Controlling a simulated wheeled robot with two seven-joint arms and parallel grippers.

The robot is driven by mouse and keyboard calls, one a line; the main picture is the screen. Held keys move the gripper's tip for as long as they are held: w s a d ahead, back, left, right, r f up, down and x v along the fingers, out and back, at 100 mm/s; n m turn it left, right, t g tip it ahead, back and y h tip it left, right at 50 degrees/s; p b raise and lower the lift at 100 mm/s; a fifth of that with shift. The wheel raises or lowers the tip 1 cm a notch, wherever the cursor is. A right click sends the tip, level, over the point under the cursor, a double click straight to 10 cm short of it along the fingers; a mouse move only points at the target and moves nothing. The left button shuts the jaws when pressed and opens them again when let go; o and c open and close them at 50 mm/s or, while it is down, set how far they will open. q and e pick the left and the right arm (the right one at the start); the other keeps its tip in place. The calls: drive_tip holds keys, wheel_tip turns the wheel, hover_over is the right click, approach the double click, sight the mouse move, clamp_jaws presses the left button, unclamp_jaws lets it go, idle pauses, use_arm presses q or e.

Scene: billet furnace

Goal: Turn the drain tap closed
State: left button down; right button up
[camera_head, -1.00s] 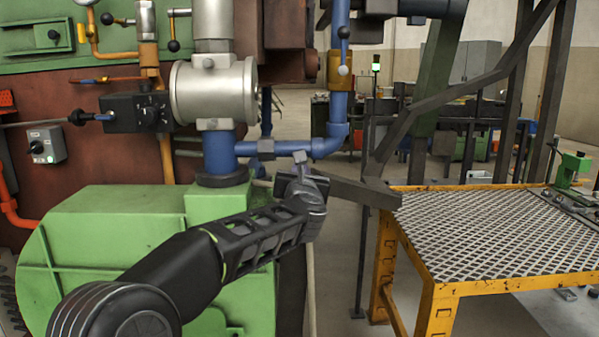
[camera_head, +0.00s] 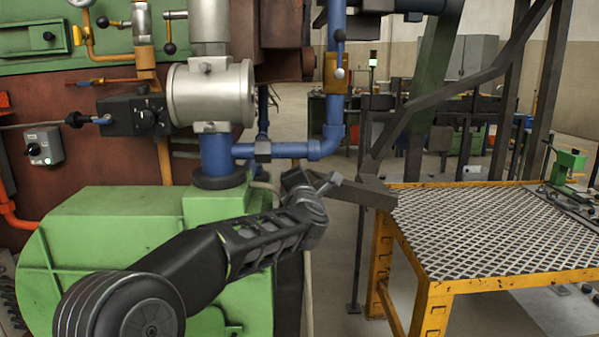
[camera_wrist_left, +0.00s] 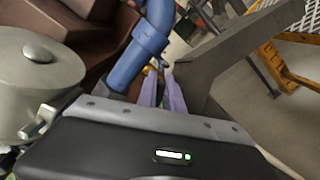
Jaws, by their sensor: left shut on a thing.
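My left gripper (camera_head: 328,183) is just below the elbow of the blue pipe (camera_head: 290,150), left of a dark slanted beam. It is shut on what seems to be the drain tap's handle, which the fingers and wrist hide in the head view. In the left wrist view the two purplish fingers (camera_wrist_left: 161,95) point away beside the blue pipe (camera_wrist_left: 135,62). A small yellowish part (camera_wrist_left: 157,66) shows at their tips; its shape is too small to make out. My right gripper is in neither view.
A dark slanted beam (camera_head: 357,191) is close to the right of the gripper. A yellow table with a mesh top (camera_head: 480,230) stands right. A green housing (camera_head: 110,225) is below left. A valve with a ball-ended lever (camera_head: 338,72) is higher on the blue pipe.

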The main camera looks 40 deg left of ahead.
use_arm(q)
drive_tip(key=m, duration=0.1)
drive_tip(key=m+p, duration=0.1)
drive_tip(key=m, duration=0.1)
drive_tip(key=m+p, duration=0.1)
drive_tip(key=m, duration=0.1)
drive_tip(key=shift+d+f, duration=0.1)
drive_tip(key=shift+f, duration=0.15)
drive_tip(key=shift+m, duration=0.3)
drive_tip(key=c, duration=1.5)
unclamp_jaws()
drive_tip(key=b+v, duration=0.1)
drive_tip(key=v, duration=0.6)
drive_tip(key=shift+s+d, duration=0.25)
drive_tip(key=shift+f, duration=0.1)
